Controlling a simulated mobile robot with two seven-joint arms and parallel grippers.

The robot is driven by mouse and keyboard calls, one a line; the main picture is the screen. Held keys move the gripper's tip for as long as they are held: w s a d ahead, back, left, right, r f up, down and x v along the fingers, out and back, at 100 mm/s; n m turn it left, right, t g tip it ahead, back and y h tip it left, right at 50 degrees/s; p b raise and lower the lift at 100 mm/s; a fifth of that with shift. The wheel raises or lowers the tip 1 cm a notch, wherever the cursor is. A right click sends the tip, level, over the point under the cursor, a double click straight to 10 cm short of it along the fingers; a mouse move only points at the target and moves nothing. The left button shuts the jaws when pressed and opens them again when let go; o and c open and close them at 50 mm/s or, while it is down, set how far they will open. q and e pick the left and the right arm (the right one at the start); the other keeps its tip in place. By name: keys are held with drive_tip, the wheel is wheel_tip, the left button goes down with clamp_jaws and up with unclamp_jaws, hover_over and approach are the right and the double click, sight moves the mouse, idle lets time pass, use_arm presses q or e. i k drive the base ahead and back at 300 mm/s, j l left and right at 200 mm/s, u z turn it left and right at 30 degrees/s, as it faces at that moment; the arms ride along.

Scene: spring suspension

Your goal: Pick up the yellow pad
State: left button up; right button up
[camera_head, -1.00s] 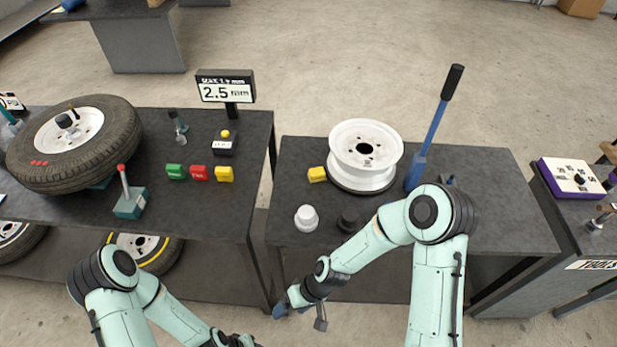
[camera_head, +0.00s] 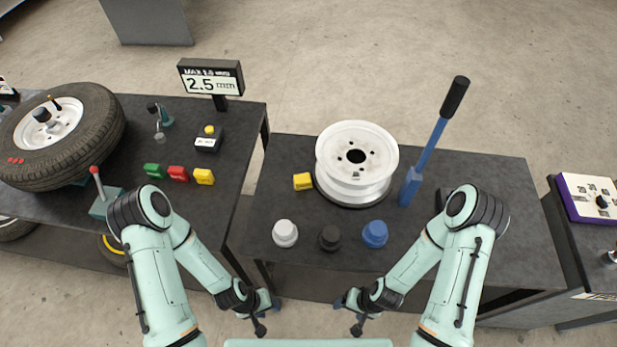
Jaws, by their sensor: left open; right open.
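A small yellow pad (camera_head: 303,181) lies on the right dark bench, just left of the white wheel rim (camera_head: 357,160). Another yellow block (camera_head: 204,176) lies on the left bench, right of a red block (camera_head: 178,173) and a green block (camera_head: 154,170). I cannot tell from the picture which one the task names. My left gripper (camera_head: 267,314) is open and empty, low in front of the benches. My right gripper (camera_head: 349,314) is open and empty, to the right of it. Both are well apart from either yellow piece.
White (camera_head: 285,233), black (camera_head: 330,238) and blue (camera_head: 375,234) knobs stand along the right bench's front. A blue lever (camera_head: 428,145) rises right of the rim. A tyre (camera_head: 66,135), red-tipped lever (camera_head: 98,183) and 2.5 mm display (camera_head: 211,78) are at left. A gap separates the benches.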

sight(302, 181)
drive_tip(key=k+j+u, duration=0.1)
drive_tip(key=k+j, duration=0.35)
drive_tip(key=j, duration=0.25)
drive_tip(key=k+j+u, duration=0.15)
drive_tip(key=j, duration=0.25)
drive_tip(key=k+j+u, duration=0.1)
drive_tip(key=k+j, duration=0.2)
drive_tip(key=j, duration=0.1)
